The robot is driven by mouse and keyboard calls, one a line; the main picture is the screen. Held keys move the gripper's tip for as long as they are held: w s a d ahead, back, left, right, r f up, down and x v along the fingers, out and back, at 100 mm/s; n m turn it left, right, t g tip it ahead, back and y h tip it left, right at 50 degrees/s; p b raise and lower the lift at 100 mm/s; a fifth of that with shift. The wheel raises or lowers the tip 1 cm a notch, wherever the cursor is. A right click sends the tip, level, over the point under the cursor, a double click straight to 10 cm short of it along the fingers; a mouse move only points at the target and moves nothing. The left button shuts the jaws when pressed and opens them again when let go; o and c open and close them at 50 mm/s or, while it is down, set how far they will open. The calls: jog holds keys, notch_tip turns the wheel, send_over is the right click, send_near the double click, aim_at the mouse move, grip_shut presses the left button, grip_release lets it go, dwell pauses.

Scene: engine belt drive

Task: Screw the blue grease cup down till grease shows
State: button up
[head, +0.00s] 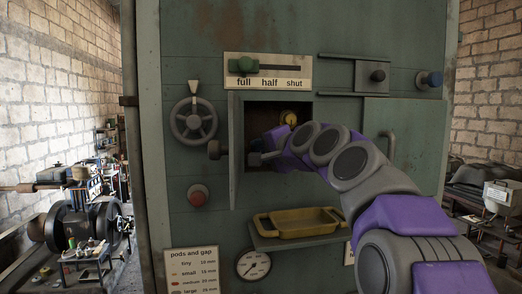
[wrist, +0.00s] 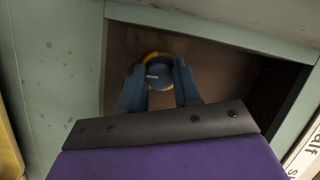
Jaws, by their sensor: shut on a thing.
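My gripper (wrist: 159,84) reaches into the open square recess (head: 235,150) in the green machine front. In the wrist view its two blue fingers are closed on the sides of a round blue cup (wrist: 158,72) with a small pale mark on its face. A yellow ring edge (wrist: 152,55) shows along the cup's upper and right rim; I cannot tell whether it is grease or a fitting. In the head view a brass-yellow round part (head: 290,117) shows at the back of the recess, and my arm hides the rest.
Left of the recess are a handwheel (head: 193,119), a dark knob (head: 214,149) and a red button (head: 198,195). Below are a yellow tray (head: 299,222) on a shelf and a gauge (head: 253,265). A green slider (head: 243,64) stands at "full".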

jog(key=shift+f+m+y, duration=0.25)
jog(key=shift+m+y, duration=0.05)
jog(key=shift+m, duration=0.1)
jog(key=shift+w, duration=0.1)
jog(key=o, duration=1.1)
jog(key=shift+d, duration=0.15)
jog(key=shift+c, duration=0.2)
jog(key=shift+r, duration=0.1)
jog(key=shift+s+d+r, duration=0.1)
jog(key=shift+s, duration=0.25)
jog(key=b+v, duration=0.2)
jog(key=v, duration=1.4)
jog(key=shift+s+d+f+b, duration=0.25)
jog(key=shift+d+b, duration=0.05)
jog(key=shift+b, duration=0.05)
